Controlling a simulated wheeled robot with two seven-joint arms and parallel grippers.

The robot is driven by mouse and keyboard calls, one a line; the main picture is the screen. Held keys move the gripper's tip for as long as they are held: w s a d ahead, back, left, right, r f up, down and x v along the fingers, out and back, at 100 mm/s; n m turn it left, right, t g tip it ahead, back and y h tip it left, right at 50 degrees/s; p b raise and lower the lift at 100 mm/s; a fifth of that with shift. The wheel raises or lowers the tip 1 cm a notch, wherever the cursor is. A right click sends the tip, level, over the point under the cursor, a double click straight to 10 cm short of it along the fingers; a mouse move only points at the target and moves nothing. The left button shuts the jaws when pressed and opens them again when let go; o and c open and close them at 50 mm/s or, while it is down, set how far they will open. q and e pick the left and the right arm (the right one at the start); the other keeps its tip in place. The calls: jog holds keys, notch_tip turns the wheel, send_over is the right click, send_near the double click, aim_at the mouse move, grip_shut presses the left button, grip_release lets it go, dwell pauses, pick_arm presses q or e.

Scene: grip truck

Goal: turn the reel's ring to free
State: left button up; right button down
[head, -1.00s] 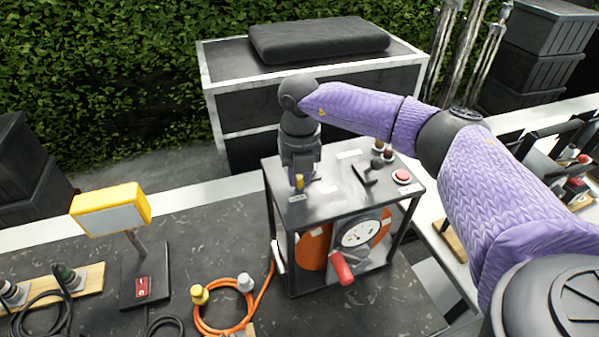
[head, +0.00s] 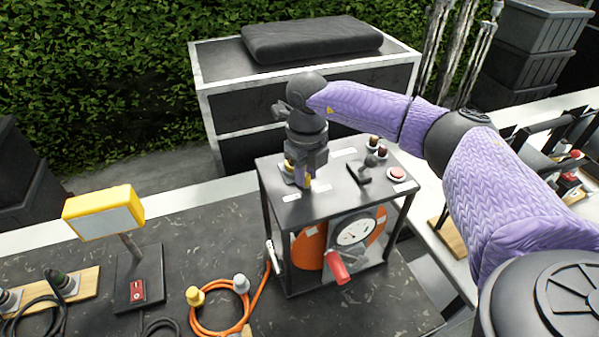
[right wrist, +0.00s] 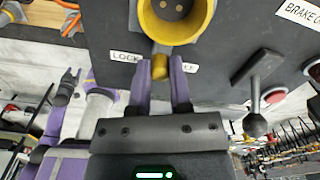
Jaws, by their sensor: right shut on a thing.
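The reel (head: 311,247) stands on the dark worktop in a black frame box with a grey top plate. The yellow ring (right wrist: 178,30) is on that plate, and in the head view it is mostly hidden behind my right gripper (head: 303,182). In the right wrist view the ring's small tab (right wrist: 161,68) sits between the purple fingers of my right gripper (right wrist: 162,82), which is shut on it. A LOCK label (right wrist: 125,57) lies left of the tab. The label right of it is mostly covered by a finger. A small dark shape at the left may be my left gripper (right wrist: 66,86).
The plate also carries a black lever (head: 359,172) and a red button (head: 397,174). A red crank handle (head: 338,267) sticks out in front. A yellow lamp (head: 104,213), an orange cable coil (head: 215,318) and plugs lie to the left.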

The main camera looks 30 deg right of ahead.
jog(key=shift+d+n+b, duration=0.2)
jog(key=shift+d+n, duration=0.3)
jog(key=shift+n, duration=0.6)
jog(key=shift+d+n+b, duration=0.15)
jog(key=shift+d+n, duration=0.35)
jog(key=shift+n, duration=0.6)
jog(key=c, duration=0.5)
grip_release()
jog(key=shift+d, duration=0.1)
jog(key=shift+c, duration=0.2)
notch_tip(320, 180, up, 10)
jog(key=shift+f, duration=0.1)
